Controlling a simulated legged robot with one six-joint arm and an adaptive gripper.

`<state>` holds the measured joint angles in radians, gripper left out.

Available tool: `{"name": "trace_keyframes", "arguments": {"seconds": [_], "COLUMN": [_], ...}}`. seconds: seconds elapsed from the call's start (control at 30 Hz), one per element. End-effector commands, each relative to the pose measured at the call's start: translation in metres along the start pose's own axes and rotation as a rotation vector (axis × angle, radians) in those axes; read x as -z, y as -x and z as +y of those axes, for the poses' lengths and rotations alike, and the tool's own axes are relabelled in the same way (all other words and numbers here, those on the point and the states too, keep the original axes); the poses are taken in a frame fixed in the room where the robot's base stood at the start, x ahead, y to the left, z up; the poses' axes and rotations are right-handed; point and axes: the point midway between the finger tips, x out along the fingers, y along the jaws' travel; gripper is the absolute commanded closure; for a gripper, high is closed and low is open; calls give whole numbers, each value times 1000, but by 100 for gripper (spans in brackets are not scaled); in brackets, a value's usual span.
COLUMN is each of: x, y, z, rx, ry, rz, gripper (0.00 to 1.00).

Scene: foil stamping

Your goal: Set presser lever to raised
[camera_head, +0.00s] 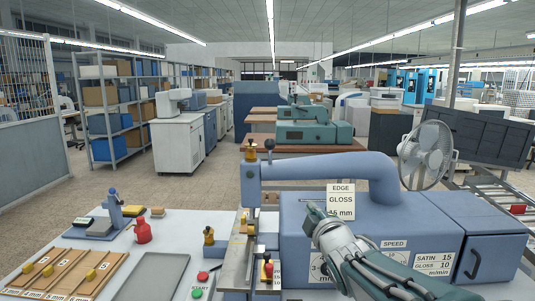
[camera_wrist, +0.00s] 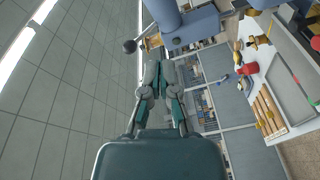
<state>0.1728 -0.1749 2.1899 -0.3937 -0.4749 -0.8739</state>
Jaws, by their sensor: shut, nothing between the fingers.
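The blue stamping machine (camera_head: 330,168) has a long arm that ends in a head at its left. A dark ball knob (camera_head: 269,145), which looks like the end of the presser lever, shows at that head. In the wrist view a dark ball knob (camera_wrist: 130,46) sits on a thin rod that slants out from the blue machine head (camera_wrist: 163,12). My gripper (camera_wrist: 161,68) is shut and empty, with its fingertips below and right of that knob in the picture, apart from it. In the head view my gripper (camera_head: 313,214) comes from the lower right, in front of the machine body.
Paper labels hang on the machine front, including an EDGE GLOSS card (camera_head: 340,201). A white table (camera_head: 50,270) at left holds a wooden rack (camera_head: 65,272), a grey tray (camera_head: 155,276) and a red oil can (camera_head: 142,232). A fan (camera_head: 428,150) stands behind at right.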

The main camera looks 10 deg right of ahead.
Motion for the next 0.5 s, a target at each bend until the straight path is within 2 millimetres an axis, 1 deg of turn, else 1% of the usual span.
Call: {"name": "trace_keyframes", "arguments": {"seconds": [0.03, 0.2, 0.3, 0.5], "x": [0, 8, 11, 16], "y": [-10, -32, -40, -46], "z": [3, 16, 20, 24], "rx": [-34, -175, -255, -362], "ry": [56, 254, 354, 470], "rz": [35, 165, 229, 306], "gripper": [100, 100, 100, 100]}}
